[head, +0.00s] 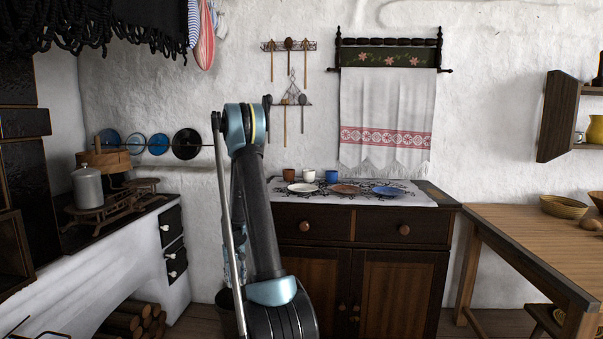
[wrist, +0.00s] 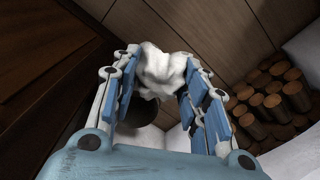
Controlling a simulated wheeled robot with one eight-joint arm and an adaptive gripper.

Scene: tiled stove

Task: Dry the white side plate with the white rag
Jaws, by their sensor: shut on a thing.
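The white side plate (head: 302,187) lies on the cloth-covered top of the dark cabinet in the head view, at the left of a row of three plates. In the wrist view my gripper (wrist: 160,75) is shut on the crumpled white rag (wrist: 162,68), which bulges between the two blue-padded fingers. The rag is held in the air, apart from the plate. My gripper and the rag are hidden in the head view, where only my arm shows in front of the cabinet's left side.
A brown plate (head: 345,189) and a blue plate (head: 388,191) lie beside the white one. Several cups (head: 309,176) stand behind them. A wooden table (head: 530,236) is at the right, the stove (head: 140,245) at the left. Stacked logs (wrist: 270,100) lie below my gripper's right side.

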